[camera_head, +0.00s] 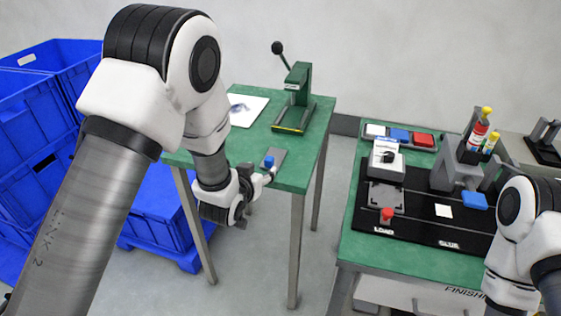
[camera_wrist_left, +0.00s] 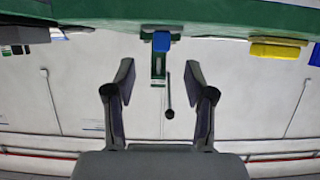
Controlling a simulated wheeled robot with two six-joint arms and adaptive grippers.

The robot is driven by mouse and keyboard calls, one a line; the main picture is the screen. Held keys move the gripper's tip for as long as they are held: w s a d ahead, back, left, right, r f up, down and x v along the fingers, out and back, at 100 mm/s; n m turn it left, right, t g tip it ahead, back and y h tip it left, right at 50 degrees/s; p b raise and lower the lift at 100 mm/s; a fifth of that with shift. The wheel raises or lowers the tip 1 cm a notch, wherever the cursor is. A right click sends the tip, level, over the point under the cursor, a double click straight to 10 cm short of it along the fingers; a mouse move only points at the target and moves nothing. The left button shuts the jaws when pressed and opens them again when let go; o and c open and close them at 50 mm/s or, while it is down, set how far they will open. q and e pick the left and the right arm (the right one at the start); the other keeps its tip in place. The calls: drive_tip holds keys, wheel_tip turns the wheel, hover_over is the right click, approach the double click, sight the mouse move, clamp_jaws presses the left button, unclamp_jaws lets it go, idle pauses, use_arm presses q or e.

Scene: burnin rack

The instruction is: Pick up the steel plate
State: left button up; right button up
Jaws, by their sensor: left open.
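A flat grey plate (camera_head: 279,157) with a blue knob (camera_head: 268,162) lies at the front edge of the left green table; I take it to be the steel plate. My left gripper (camera_head: 262,184) is open and empty, just off that edge, beside the plate. In the left wrist view the blue knob (camera_wrist_left: 161,42) shows ahead of the gap between the spread fingers (camera_wrist_left: 161,88), apart from them. The plate itself is hardly visible there. My right arm enters at the right of the head view, but its gripper cannot be seen.
A green lever press (camera_head: 297,92) and a white sheet (camera_head: 246,108) are on the left table (camera_head: 312,150). Blue crates (camera_head: 160,205) stand on the left. The right bench has a black board (camera_head: 410,228), a fixture with a red knob (camera_head: 387,214) and bottles (camera_head: 479,130).

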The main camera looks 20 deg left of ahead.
sight(268, 162)
use_arm(q)
drive_tip(key=p+x, duration=0.1)
drive_tip(key=x, duration=0.6)
drive_tip(key=shift+r, duration=0.2)
drive_tip(key=shift+w+a+f, duration=0.15)
drive_tip(key=shift+w, duration=0.05)
clamp_jaws()
